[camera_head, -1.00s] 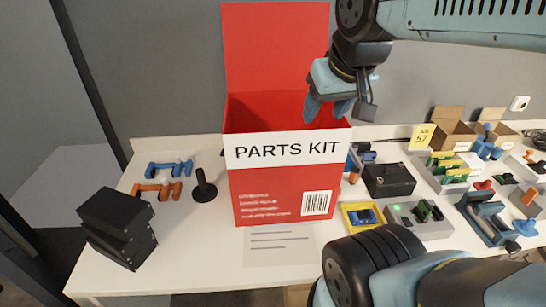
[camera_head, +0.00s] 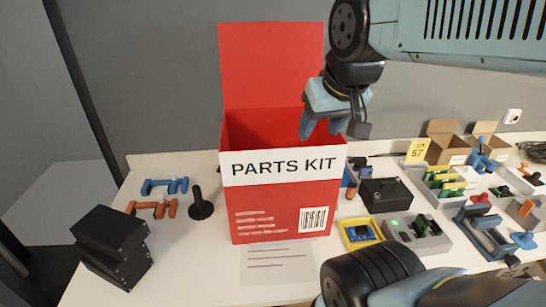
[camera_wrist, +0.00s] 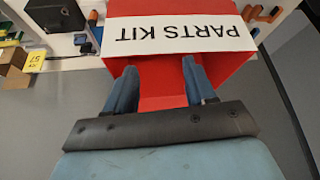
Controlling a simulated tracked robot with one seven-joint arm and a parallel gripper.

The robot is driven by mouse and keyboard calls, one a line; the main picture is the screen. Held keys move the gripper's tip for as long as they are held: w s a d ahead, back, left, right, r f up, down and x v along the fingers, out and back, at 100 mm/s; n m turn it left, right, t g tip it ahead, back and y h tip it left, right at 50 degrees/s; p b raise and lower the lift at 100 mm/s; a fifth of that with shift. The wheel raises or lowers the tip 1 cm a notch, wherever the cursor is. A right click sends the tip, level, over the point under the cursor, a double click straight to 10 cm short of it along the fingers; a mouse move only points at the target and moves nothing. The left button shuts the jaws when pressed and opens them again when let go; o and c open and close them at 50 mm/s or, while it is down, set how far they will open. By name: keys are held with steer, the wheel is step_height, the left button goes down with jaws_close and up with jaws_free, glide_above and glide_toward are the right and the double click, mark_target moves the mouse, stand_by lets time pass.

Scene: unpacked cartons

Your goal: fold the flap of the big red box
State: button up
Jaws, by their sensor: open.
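The big red box (camera_head: 265,215) with the words "PARTS KIT" on a white band stands upright on the white table. Its flap (camera_head: 270,66) stands straight up from the back edge, and the top is open. My gripper (camera_head: 321,132) is open and empty, over the right part of the box opening, in front of the flap's lower right edge. In the wrist view the box (camera_wrist: 222,68) shows upside down, beyond my two spread fingers (camera_wrist: 158,75). I cannot tell how far the fingertips are from the box rim.
Black blocks (camera_head: 110,245) are stacked at the left, near a black peg (camera_head: 200,205) and blue and orange brackets (camera_head: 163,187). A black box (camera_head: 387,194), grey trays (camera_head: 417,236) and small cartons (camera_head: 441,150) crowd the right. A paper sheet (camera_head: 277,265) lies in front.

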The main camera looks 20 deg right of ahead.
steer(key=shift+c, duration=0.4)
steer(key=c, duration=0.5)
steer(key=shift+g, duration=0.4)
steer(key=w+r, duration=0.5)
steer(key=r, duration=0.1)
steer(key=shift+w+r, duration=0.15)
steer(key=shift+w, duration=0.25)
jaws_close()
steer(key=w+a+r+g, duration=0.1)
steer(key=w+r, duration=0.4)
steer(key=w, duration=0.6)
steer(key=w+a+r+m+g, duration=0.1)
steer(key=w+r, duration=0.4)
steer(key=w, duration=0.6)
steer(key=w+a+r+m+g, duration=0.1)
steer(key=w+r, duration=0.4)
steer(key=w, duration=0.6)
steer(key=shift+w+a+r+g, duration=0.25)
steer(key=shift+w+a+g, duration=0.15)
steer(key=shift+a+g, duration=0.5)
